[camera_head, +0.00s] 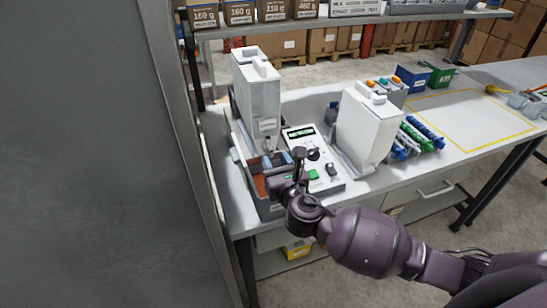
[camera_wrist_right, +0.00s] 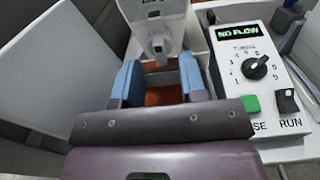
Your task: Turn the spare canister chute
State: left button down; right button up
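A tall pale canister (camera_head: 258,95) stands over the dispenser base at the left of the bench. A second white canister (camera_head: 367,125) stands on the bench to its right. I cannot tell by marking which one is the spare. A small grey chute (camera_wrist_right: 157,46) hangs at the lower front of the left canister in the right wrist view. My right gripper (camera_head: 278,160) is just below and in front of that chute. Its blue fingers are apart and empty in the right wrist view (camera_wrist_right: 158,82), with the chute beyond them. My left gripper is not in view.
A control panel (camera_head: 311,165) with a dial, a green button and a RUN switch stands right of the gripper; its display (camera_wrist_right: 244,33) reads NO FLOW. A brown-red tray area (camera_wrist_right: 163,95) lies beneath the fingers. A yellow-outlined area (camera_head: 470,120) lies clear at right.

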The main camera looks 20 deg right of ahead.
jog(key=s, duration=0.8)
jog(key=shift+s+d+b, duration=0.15)
jog(key=shift+s+b, duration=0.2)
jog(key=shift+b, duration=0.05)
jog(key=s+d+f+m+g, duration=0.2)
jog(key=s+f+m, duration=0.3)
jog(key=m, duration=0.6)
jog(key=s+d+f+m+g+b, duration=0.1)
jog(key=s+d+f+m+g, duration=0.1)
jog(key=s+d+f+m, duration=0.3)
jog(key=s+d+f+m+g+b, duration=0.1)
jog(key=s+f+m, duration=0.4)
jog(key=f+m, duration=0.7)
jog(key=shift+s+d+m+g+h, duration=0.35)
jog(key=shift+d+m+g, duration=0.65)
jog(key=shift+m, duration=2.7)
jog(key=shift+d+t, duration=0.25)
jog(key=shift+t, duration=0.05)
